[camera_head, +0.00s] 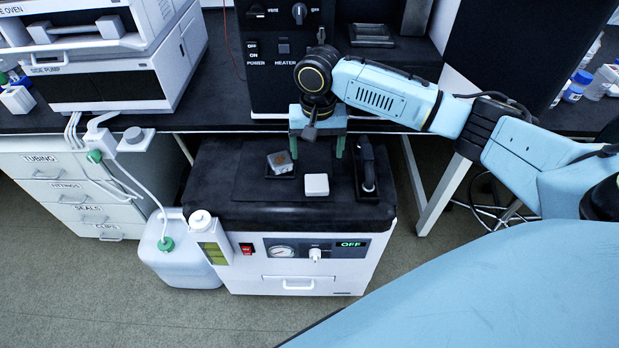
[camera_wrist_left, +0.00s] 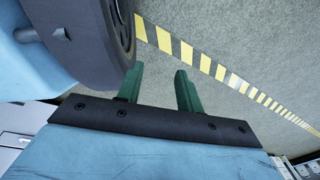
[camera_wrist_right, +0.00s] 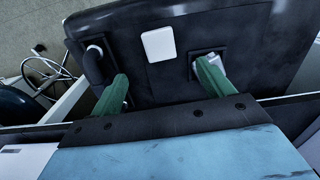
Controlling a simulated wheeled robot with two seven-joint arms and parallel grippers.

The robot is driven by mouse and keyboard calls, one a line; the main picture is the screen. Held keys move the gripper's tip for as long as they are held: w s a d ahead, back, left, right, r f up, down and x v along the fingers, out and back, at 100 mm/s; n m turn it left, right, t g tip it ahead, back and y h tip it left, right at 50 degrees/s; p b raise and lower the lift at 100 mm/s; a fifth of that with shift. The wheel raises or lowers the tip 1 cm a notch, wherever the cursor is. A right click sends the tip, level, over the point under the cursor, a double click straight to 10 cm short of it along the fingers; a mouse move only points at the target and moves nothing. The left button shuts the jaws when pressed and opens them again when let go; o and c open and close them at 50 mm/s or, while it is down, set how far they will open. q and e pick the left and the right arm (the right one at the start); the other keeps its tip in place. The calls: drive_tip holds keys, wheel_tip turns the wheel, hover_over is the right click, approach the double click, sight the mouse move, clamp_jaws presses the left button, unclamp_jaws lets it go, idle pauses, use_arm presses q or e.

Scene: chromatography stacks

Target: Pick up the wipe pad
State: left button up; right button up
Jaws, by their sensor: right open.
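The wipe pad, a small white square block with rounded corners (camera_head: 316,185), lies flat on the black top of a low white unit. It also shows in the right wrist view (camera_wrist_right: 158,44). My right gripper (camera_head: 317,149) is open and empty, with its green fingers pointing down above the back of that top, behind the pad. In the right wrist view its fingertips (camera_wrist_right: 161,74) are spread wider than the pad, which lies beyond them, untouched. My left gripper (camera_wrist_left: 159,71) is open and empty over bare floor; it does not show in the head view.
A silvery block (camera_head: 280,162) in a small tray stands left of the pad, close to one right finger. A black handled item (camera_head: 368,172) sits in a tray to the right. The bench edge (camera_head: 225,119) overhangs behind. A white jug (camera_head: 181,254) stands at the unit's left.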

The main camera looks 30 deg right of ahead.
sight(317, 182)
drive_tip(key=f, duration=0.3)
drive_tip(key=f+b, duration=0.1)
drive_tip(key=f, duration=0.1)
drive_tip(key=shift+s, duration=0.3)
drive_tip(key=shift+w+f+b, duration=0.1)
drive_tip(key=shift+f+b, duration=0.25)
drive_tip(key=shift+f, duration=0.4)
drive_tip(key=f+b, duration=0.1)
drive_tip(key=f, duration=0.3)
drive_tip(key=shift+w+d+f+b, duration=0.1)
drive_tip(key=shift+w+b, duration=0.1)
drive_tip(key=shift+b, duration=0.2)
use_arm(q)
drive_tip(key=w+d+r, duration=0.1)
drive_tip(key=w+r, duration=0.1)
drive_tip(key=w, duration=0.7)
drive_tip(key=shift+d+r+n+t, duration=0.2)
drive_tip(key=shift+d+n+t, duration=0.1)
drive_tip(key=shift+d, duration=0.05)
use_arm(e)
drive_tip(key=shift+f, duration=0.25)
drive_tip(key=shift+c, duration=0.4)
drive_tip(key=c, duration=1)
